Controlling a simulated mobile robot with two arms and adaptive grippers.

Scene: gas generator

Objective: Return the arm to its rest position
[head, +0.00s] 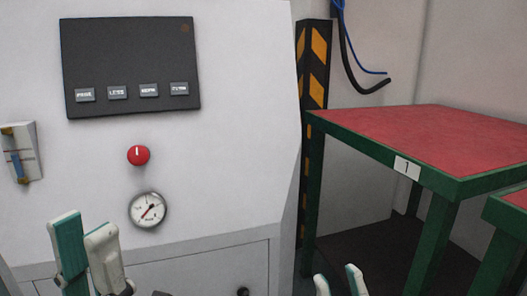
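My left gripper (84,226) is at the lower left, in front of the white generator panel. One finger shows its teal inner face and the other is a pale finger beside it, with a gap between the tips. I see nothing held in it. My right gripper (338,275) shows only its two fingertips at the bottom edge, right of centre. The tips are apart with nothing visible between them. The rest of both arms is hidden or out of view.
The white panel (215,150) carries a dark display (130,55) with several buttons, a red knob (138,155), a round gauge (148,210) and a side meter (20,153). A striped post (314,75) and a green table with red top (440,135) stand right.

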